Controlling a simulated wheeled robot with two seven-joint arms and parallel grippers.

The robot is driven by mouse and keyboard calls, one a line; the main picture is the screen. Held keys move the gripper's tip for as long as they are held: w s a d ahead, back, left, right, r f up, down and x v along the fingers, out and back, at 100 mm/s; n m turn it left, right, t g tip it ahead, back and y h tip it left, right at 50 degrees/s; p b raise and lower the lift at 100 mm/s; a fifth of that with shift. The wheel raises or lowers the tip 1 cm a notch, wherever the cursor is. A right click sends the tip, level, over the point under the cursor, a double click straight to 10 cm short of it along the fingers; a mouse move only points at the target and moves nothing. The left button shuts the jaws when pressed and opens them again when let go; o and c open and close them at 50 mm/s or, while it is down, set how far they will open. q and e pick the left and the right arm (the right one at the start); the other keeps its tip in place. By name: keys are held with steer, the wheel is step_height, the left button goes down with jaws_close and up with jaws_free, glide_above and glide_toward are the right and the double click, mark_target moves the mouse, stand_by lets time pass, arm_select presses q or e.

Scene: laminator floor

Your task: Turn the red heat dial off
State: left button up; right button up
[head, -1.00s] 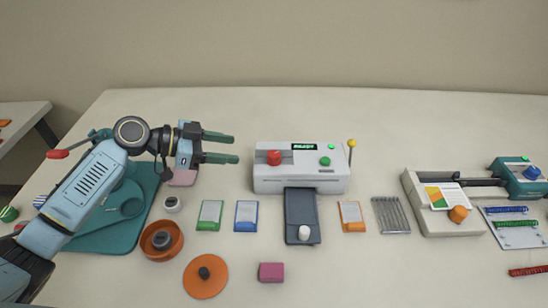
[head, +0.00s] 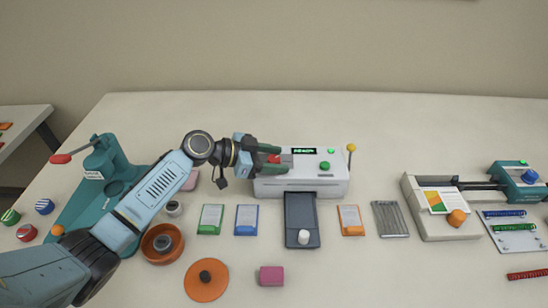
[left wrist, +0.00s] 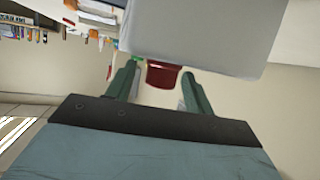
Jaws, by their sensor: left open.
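The white laminator (head: 300,185) stands in the middle of the table, with a lit green display, a green knob (head: 324,166) and the red heat dial (head: 273,159) on its left part. My left gripper (head: 280,159) is at the dial with its fingers open, one on each side of it; the fingers partly hide the dial in the head view. In the left wrist view the red dial (left wrist: 163,75) shows between the two green fingertips, with gaps visible. I cannot tell whether either finger touches it. My right gripper is not in view.
A dark tray (head: 301,215) extends from the laminator's front, and a yellow-tipped lever (head: 351,149) stands at its right. Small cards, orange dishes (head: 206,280) and a pink block (head: 271,276) lie in front. A teal press (head: 100,170) stands left.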

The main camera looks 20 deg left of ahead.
arm_select(q)
steer(key=shift+c, duration=0.2)
steer(key=c, duration=0.9)
steer(key=shift+s+r+n+t+y+p, duration=0.15)
steer(key=shift+n+t+y+p, duration=0.15)
steer(key=shift+n+t+p, duration=0.4)
steer(key=shift+c, duration=0.2)
steer(key=n+t+y+p, duration=0.3)
steer(key=n+y+p, duration=0.1)
steer(key=p, duration=0.5)
steer(key=shift+r+n, duration=0.1)
steer(key=shift+n, duration=0.2)
steer(key=shift+f+n+t+y+p, duration=0.2)
steer(key=shift+n+t+y+p, duration=0.25)
steer(key=shift+y+p, duration=0.4)
steer(key=shift+h, duration=0.25)
steer(key=o, duration=1)
